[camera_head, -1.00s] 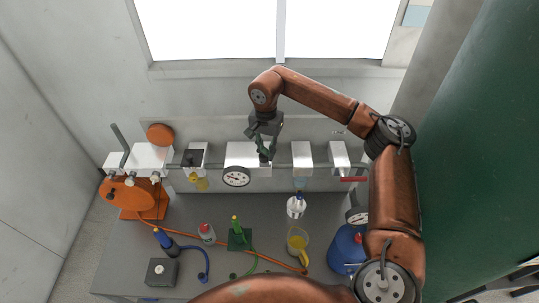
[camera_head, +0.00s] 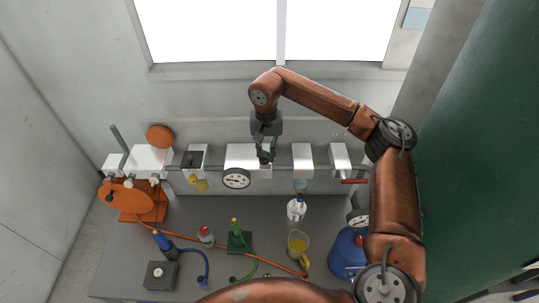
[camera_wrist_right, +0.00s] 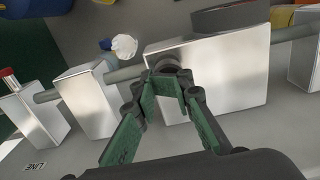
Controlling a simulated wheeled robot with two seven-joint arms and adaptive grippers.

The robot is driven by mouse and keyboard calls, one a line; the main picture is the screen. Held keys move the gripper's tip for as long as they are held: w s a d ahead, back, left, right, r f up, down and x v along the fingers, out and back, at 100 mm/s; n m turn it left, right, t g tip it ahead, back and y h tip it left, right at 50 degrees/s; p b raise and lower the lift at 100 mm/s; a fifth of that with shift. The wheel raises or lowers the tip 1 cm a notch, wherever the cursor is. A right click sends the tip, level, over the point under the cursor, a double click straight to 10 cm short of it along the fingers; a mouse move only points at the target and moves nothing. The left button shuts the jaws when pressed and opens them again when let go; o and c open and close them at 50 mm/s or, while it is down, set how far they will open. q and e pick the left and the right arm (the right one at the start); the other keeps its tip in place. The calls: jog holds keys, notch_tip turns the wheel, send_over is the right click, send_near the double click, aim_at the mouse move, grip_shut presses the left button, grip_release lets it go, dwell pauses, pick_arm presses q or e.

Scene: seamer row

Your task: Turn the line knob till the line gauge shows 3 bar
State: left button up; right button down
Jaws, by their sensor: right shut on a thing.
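The line gauge (camera_head: 237,178) is a round white dial with a dark rim on the front of a wide silver box (camera_head: 240,155) on the wall pipe. Its needle is too small to read in the head view. My right gripper (camera_head: 265,157) is at the right part of this box, shut on the line knob. In the right wrist view the dark round knob (camera_wrist_right: 165,63) sits between the green fingertips, which hide part of it. The gauge's dark side (camera_wrist_right: 230,18) shows there, its face turned away. My left gripper is not in view.
A red lever (camera_head: 353,181) is at the right end of the pipe, beside my right arm. An orange machine (camera_head: 128,195) stands at the left. Below, the grey bench holds a white bottle (camera_head: 296,210), a yellow jug (camera_head: 298,246) and a blue container (camera_head: 346,252).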

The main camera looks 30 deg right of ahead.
jog(key=shift+w+a, duration=0.15)
jog(key=shift+a, duration=0.35)
jog(key=c, duration=2.4)
grip_release()
jog(key=o, duration=0.5)
jog(key=shift+w+a, duration=0.15)
jog(key=shift+a, duration=0.1)
jog(key=shift+c, duration=0.2)
jog(key=o, duration=0.4)
jog(key=shift+d+f, duration=0.1)
jog(key=shift+d, duration=0.15)
notch_tip(320, 180, up, 12)
